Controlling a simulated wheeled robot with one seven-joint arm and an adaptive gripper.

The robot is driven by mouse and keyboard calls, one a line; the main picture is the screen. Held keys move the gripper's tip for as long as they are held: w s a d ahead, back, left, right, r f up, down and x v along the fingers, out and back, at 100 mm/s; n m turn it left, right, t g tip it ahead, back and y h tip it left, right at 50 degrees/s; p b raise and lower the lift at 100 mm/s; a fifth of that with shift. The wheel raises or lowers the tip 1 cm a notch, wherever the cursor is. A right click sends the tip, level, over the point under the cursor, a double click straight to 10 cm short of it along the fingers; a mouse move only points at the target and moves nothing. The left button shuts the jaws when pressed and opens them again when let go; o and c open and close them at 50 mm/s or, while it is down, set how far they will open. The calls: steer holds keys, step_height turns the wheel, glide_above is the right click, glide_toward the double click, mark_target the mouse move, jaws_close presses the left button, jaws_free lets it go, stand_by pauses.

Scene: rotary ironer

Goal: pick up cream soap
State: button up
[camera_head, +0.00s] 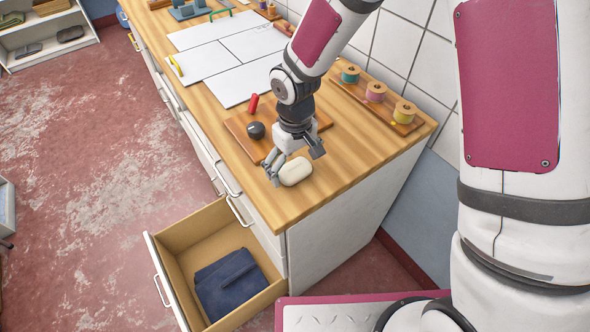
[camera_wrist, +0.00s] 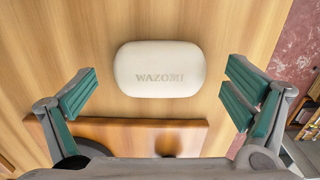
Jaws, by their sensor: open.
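The cream soap (camera_head: 295,171) is a pale rounded bar lying flat near the front corner of the wooden counter. In the wrist view the soap (camera_wrist: 161,69) shows the stamped word WAZOMI. My gripper (camera_head: 293,165) is over the counter right at the soap, pointing down. In the wrist view my gripper (camera_wrist: 160,95) is open, with one green-padded finger on each side of the soap. There is a gap between each finger and the soap, and nothing is held. I cannot tell the exact height of the fingertips above the counter.
A wooden board (camera_head: 240,125) with a dark round knob (camera_head: 255,130) and a red cylinder (camera_head: 253,102) lies just behind the soap. A rack of thread spools (camera_head: 375,97) stands by the tiled wall. Below, an open drawer (camera_head: 163,262) holds folded blue cloth (camera_head: 232,284).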

steer(key=shift+f, duration=0.4)
steer(key=shift+c, duration=0.2)
steer(key=c, duration=1.2)
steer(key=shift+c, duration=0.3)
